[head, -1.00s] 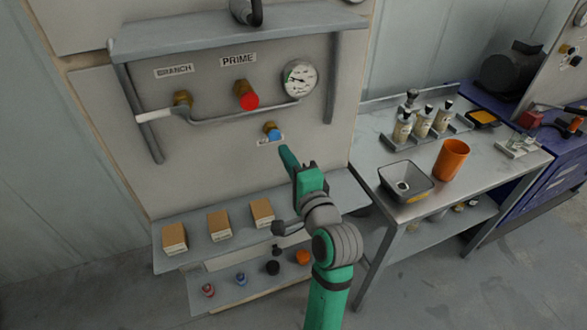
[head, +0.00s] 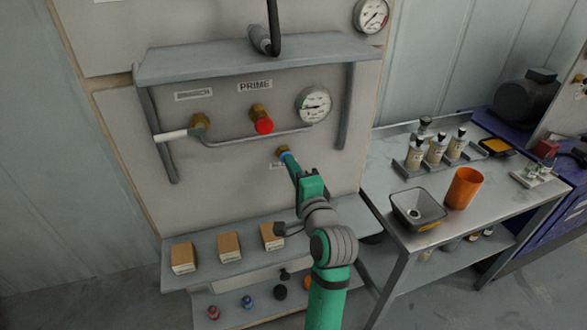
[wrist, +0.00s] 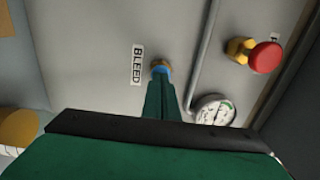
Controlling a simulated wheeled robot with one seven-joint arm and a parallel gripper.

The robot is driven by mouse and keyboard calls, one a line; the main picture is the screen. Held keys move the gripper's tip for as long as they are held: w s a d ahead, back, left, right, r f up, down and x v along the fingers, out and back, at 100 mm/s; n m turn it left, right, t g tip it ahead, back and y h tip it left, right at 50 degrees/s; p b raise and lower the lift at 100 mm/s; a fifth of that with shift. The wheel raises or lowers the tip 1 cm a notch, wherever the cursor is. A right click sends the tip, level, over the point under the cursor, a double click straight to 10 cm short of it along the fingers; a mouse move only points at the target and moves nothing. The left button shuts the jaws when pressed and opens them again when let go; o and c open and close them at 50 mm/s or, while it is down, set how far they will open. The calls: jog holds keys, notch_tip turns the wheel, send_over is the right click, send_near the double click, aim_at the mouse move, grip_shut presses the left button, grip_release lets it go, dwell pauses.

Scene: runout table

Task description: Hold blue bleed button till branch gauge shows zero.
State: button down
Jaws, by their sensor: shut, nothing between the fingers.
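The blue bleed button (head: 284,154) sits on its brass fitting on the panel, and a blue rim of it shows in the wrist view (wrist: 161,69). My gripper (head: 288,160) is shut and empty, its fingertips at the button's face and covering most of it. They look to be touching it, but I cannot tell how far it is pressed. The BLEED label (wrist: 137,65) is beside the button. The round white gauge (head: 313,105) is on the panel above right of the button; it also shows partly in the wrist view (wrist: 213,110). Its needle is too small to read surely.
A red knob (head: 264,126) under the PRIME label and a brass branch valve (head: 199,124) with a pale lever are above left. A shelf (head: 250,62) overhangs them. Small boxes (head: 229,247) stand below. A side table (head: 379,185) holds bottles, an orange cup and a tray.

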jog(key=shift+w+a+r, duration=0.15)
jog(key=shift+w+a, duration=0.25)
jog(key=shift+a, duration=0.1)
dwell(0.3)
jog(key=shift+w+a, duration=0.1)
dwell(0.4)
jog(key=v, duration=1.4)
jog(key=shift+d, duration=0.55)
